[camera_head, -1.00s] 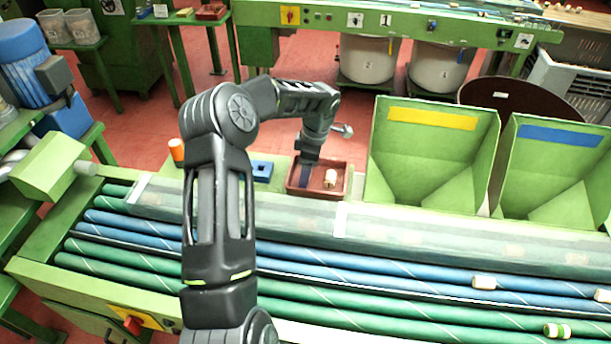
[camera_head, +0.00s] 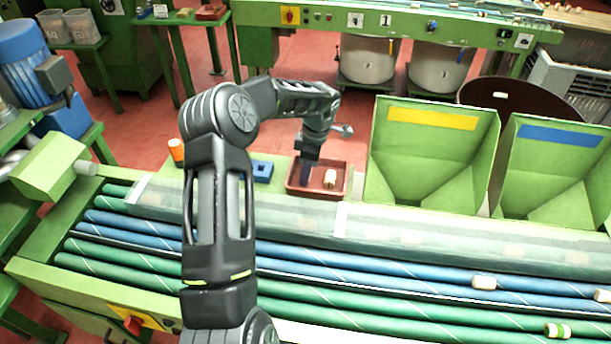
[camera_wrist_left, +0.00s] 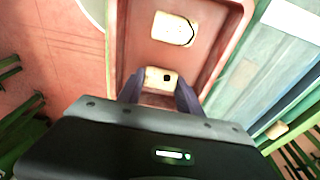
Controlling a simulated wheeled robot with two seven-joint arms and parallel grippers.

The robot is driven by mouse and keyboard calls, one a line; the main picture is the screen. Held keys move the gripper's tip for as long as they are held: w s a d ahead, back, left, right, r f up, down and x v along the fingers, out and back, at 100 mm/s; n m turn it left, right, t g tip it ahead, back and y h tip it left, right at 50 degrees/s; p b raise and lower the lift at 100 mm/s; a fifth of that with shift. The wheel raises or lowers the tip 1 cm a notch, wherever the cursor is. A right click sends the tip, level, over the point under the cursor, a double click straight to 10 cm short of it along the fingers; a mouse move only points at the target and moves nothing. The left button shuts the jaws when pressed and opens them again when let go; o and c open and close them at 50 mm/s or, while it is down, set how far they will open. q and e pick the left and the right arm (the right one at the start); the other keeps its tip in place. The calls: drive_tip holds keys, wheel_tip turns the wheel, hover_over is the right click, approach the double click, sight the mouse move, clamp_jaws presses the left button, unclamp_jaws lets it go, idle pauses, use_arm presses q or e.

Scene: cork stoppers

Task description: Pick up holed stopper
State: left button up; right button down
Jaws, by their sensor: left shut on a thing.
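A red tray (camera_head: 318,194) stands on the green ledge behind the rollers. My left gripper (camera_head: 305,182) points down into its left part. In the left wrist view, my left gripper (camera_wrist_left: 160,88) is shut on a pale cork stopper (camera_wrist_left: 159,77) with a dark round hole in its face. The fingers hide its sides. I cannot tell whether it touches the tray floor. A second pale stopper (camera_head: 330,177) lies in the tray, apart from the gripper. In the left wrist view, this stopper (camera_wrist_left: 174,28) shows a dark curved line. My right gripper is not in view.
A blue block (camera_head: 262,171) and an orange cylinder (camera_head: 177,149) stand left of the tray. A green bin with a yellow label (camera_head: 432,119) and one with a blue label (camera_head: 556,136) stand to its right. Stoppers lie on the rollers, including one with green bands (camera_head: 557,330).

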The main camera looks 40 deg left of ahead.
use_arm(q)
drive_tip(key=shift+r, duration=0.55)
wheel_tip(320, 180, up, 9)
drive_tip(key=shift+f, duration=0.1)
idle(0.5)
